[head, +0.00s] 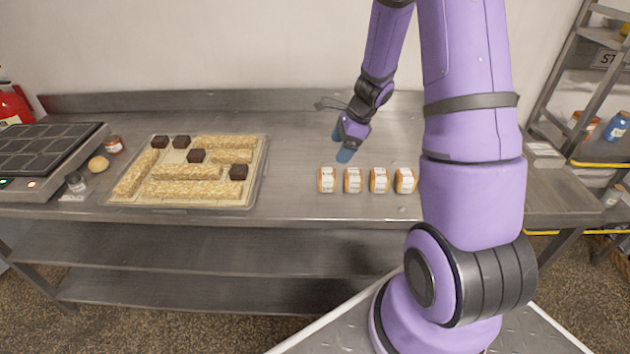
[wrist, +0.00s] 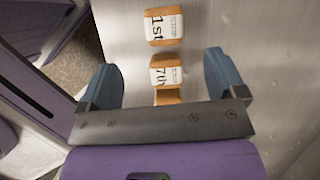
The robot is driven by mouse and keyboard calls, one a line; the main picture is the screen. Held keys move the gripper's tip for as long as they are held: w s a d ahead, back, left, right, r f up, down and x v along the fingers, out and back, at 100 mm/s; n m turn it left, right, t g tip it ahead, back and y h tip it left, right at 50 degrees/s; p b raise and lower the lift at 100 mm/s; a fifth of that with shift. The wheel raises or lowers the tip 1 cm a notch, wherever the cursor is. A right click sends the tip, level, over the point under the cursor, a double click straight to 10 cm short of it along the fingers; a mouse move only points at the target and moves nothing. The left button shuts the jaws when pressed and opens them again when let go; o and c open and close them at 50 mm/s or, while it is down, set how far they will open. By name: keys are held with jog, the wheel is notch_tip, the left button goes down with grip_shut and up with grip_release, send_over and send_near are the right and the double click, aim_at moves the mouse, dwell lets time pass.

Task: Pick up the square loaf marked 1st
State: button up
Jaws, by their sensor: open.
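The square loaf marked 1st (wrist: 163,26) shows in the wrist view at the top middle, orange-brown with a white printed band. A loaf marked 7th (wrist: 167,73) lies below it in the picture, and part of another loaf (wrist: 168,96) shows at the gripper's edge. My gripper (wrist: 164,78) is open and empty; the 7th loaf appears between its blue fingers, the 1st loaf beyond the fingertips. In the head view my gripper (head: 345,152) hangs above the counter behind a row of several banded loaves (head: 352,181). Their marks are too small to read there.
A tray (head: 255,195) with oat-coloured bars and dark cubes lies left of the loaves on the steel counter (head: 295,205). A hotplate-like unit (head: 50,150), small jars and a bun (head: 98,164) stand further left. The counter between tray and loaves is clear.

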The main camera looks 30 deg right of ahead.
aim_at(327, 173)
jog(key=shift+m, duration=0.5)
jog(key=shift+d+x, duration=0.15)
jog(key=shift+x, duration=1.95)
jog(key=shift+d+x, duration=0.15)
jog(key=shift+x, duration=1.95)
jog(key=shift+d+x, duration=0.15)
jog(key=shift+x, duration=2)
jog(key=shift+s+f, duration=0.1)
jog(key=c, duration=1)
